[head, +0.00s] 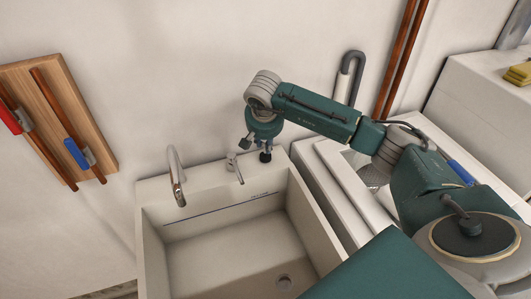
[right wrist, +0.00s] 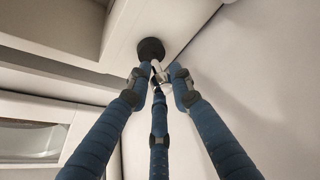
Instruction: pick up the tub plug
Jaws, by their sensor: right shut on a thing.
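The tub plug (right wrist: 151,48) is a dark round piece with a small pale stem in the right wrist view. In the head view it is a small black shape (head: 265,157) at the back right corner of the sink's rim. My right gripper (right wrist: 158,76) has its blue fingers closed in around the stem, with the dark disc beyond the fingertips. In the head view this gripper (head: 264,148) points down over the rim, partly hidden by its own wrist. I cannot tell whether the plug touches the rim. My left gripper is not in view.
A wooden board (head: 62,110) with tools hangs on the wall.

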